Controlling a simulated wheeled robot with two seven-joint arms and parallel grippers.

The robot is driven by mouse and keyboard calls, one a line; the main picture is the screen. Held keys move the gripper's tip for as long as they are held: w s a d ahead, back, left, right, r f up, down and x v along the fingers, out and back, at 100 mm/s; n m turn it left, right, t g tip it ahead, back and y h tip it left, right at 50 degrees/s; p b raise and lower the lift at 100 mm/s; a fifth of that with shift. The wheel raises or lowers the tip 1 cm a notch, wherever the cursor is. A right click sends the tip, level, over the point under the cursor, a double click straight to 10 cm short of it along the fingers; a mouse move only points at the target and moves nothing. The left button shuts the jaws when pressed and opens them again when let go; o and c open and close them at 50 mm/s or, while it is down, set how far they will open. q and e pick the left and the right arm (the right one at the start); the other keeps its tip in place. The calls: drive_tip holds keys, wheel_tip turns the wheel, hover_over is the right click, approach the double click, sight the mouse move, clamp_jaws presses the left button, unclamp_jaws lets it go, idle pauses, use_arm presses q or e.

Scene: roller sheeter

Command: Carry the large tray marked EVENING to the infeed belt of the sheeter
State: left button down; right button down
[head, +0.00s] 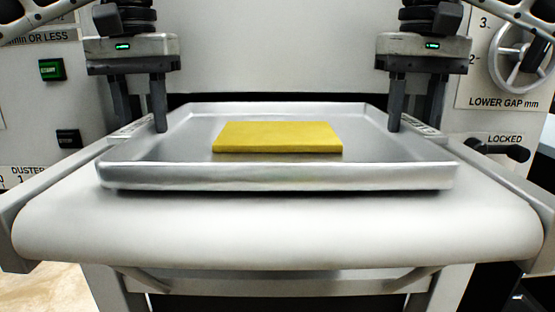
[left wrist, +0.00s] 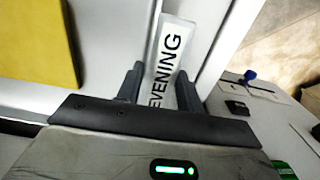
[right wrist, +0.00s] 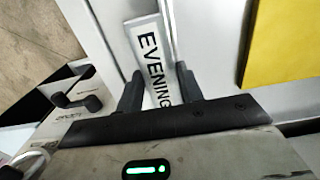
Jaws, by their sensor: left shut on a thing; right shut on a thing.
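The large metal tray (head: 280,177) is at the white infeed belt (head: 280,232) of the sheeter, level and over its middle. I cannot tell whether it touches the belt. A yellow slab (head: 277,138) lies flat in it. Labels reading EVENING show on its left side in the left wrist view (left wrist: 169,58) and its right side in the right wrist view (right wrist: 151,62). My left gripper (head: 141,128) is shut on the tray's left rim. My right gripper (head: 410,125) is shut on its right rim. The fingertips are partly hidden at the rims.
The sheeter's housing (head: 270,45) stands behind the tray with a dark slot at its base. A green button (head: 51,69) is at left. A handwheel (head: 522,57) and a black lever (head: 498,149) are at right. Pale side rails flank the belt.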

use_arm(q)
drive_tip(key=shift+a+f, duration=0.15)
drive_tip(key=shift+f, duration=0.3)
use_arm(e)
drive_tip(key=shift+d+f, duration=0.2)
drive_tip(key=shift+f, duration=0.25)
use_arm(q)
drive_tip(key=c, duration=0.9)
unclamp_jaws()
use_arm(e)
drive_tip(key=c, duration=0.9)
unclamp_jaws()
drive_tip(key=shift+a, duration=0.1)
use_arm(q)
drive_tip(key=shift+r, duration=0.1)
drive_tip(key=shift+r, duration=3.7)
use_arm(e)
drive_tip(key=shift+r, duration=3.8)
